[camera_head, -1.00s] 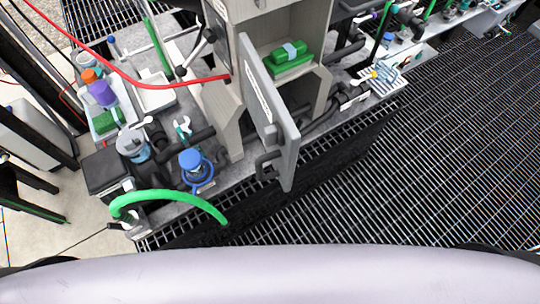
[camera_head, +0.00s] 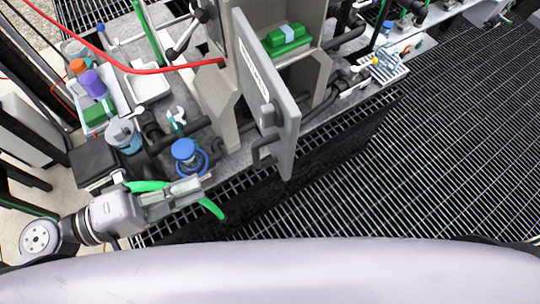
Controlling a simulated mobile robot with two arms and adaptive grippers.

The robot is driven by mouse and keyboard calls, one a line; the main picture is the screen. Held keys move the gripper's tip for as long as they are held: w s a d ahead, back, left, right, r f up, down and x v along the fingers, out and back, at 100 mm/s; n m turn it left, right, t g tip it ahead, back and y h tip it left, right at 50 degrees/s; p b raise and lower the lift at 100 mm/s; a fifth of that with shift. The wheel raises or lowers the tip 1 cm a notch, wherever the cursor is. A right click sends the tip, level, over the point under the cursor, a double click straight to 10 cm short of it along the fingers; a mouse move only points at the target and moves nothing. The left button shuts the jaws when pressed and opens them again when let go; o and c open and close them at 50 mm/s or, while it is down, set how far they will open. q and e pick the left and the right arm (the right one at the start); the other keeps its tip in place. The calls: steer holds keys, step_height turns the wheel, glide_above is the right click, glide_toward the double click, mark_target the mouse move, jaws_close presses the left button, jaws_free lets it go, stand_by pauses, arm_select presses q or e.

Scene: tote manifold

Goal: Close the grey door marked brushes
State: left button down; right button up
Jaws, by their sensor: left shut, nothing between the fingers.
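The grey door (camera_head: 284,132) stands open on its cabinet, swung out toward me and hinged on the left side of the opening. It carries a pale label strip (camera_head: 257,78), too small to read, a small grey block and a dark handle (camera_head: 263,152) low on its face. My right gripper is not in view.
A green hose (camera_head: 148,186) passes by my left gripper. A blue-capped valve (camera_head: 184,152), a cup (camera_head: 123,136) and a dark box (camera_head: 93,164) crowd the bench left of the door. A red hose (camera_head: 150,71) runs above. The grating (camera_head: 400,180) to the right is clear.

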arm_select(q)
step_height(320, 180, up, 3)
steer(key=s+d+h, duration=0.1)
steer(key=p, duration=0.6)
glide_toward(286, 152)
steer(key=x, duration=0.5)
steer(key=shift+w+d+r, duration=0.1)
steer(key=shift+d+r, duration=0.2)
steer(key=shift+d, duration=0.1)
steer(key=shift+w+d+f+p, duration=0.1)
steer(key=shift+d+f+p, duration=0.05)
steer(key=shift+d+p, duration=0.15)
steer(key=shift+w+d+f+p, duration=0.1)
steer(key=shift+d+p, duration=0.05)
steer(key=shift+d, duration=0.2)
steer(key=shift+w, duration=0.1)
